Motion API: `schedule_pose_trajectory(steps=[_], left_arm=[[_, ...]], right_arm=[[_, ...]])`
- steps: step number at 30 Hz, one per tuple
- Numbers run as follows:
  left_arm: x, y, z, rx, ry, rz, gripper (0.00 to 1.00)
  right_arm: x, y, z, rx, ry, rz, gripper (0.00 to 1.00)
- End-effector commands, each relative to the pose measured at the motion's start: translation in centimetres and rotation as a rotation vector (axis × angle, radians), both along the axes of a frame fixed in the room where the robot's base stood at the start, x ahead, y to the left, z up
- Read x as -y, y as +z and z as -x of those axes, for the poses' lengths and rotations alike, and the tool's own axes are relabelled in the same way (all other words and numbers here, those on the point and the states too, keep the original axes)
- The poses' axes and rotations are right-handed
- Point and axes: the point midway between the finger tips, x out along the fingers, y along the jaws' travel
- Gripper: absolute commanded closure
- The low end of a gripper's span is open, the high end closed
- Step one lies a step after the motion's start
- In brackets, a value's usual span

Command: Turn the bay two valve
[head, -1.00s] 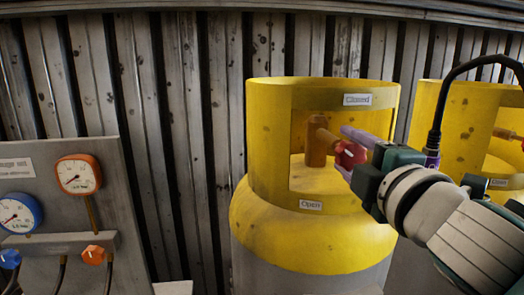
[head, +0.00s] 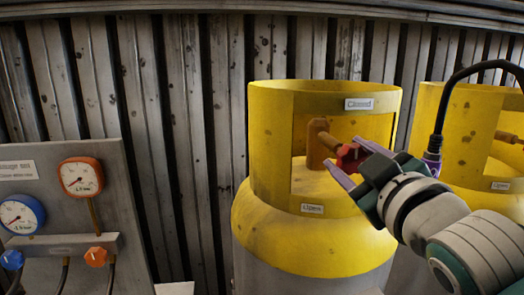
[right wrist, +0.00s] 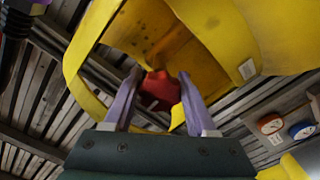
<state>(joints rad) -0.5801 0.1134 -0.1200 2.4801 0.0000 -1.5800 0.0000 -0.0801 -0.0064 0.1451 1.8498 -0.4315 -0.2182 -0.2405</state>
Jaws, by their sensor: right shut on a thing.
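The valve is a red knob (head: 351,158) on an orange-brown stem (head: 318,145), inside the cut-out of the yellow collar (head: 272,140) of a gas cylinder. My right gripper (head: 357,163) reaches in from the right with its purple fingers on either side of the knob, shut on it. In the right wrist view the knob (right wrist: 160,90) sits between the two fingertips and carries a pale mark. A "Closed" label (head: 358,104) is above the opening and an "Open" label (head: 312,209) below it. My left gripper is not in view.
A second yellow cylinder (head: 463,105) stands close on the right, with its own valve. A grey gauge panel (head: 125,215) with red and blue gauges and hoses is at the left. A corrugated metal wall (head: 180,60) runs behind.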

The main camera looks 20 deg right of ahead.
Motion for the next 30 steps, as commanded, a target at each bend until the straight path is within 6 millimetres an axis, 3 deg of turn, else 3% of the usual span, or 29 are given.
schedule_pose_trajectory(steps=[23,24,30], left_arm=[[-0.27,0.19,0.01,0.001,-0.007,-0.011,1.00],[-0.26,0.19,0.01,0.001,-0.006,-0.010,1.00],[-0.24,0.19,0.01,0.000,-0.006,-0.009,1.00]], right_arm=[[0.03,-0.12,0.01,0.020,-0.002,-0.095,0.99],[0.01,-0.12,0.00,0.020,-0.002,-0.095,0.39],[-0.01,-0.08,0.00,0.021,-0.001,-0.093,0.16]])
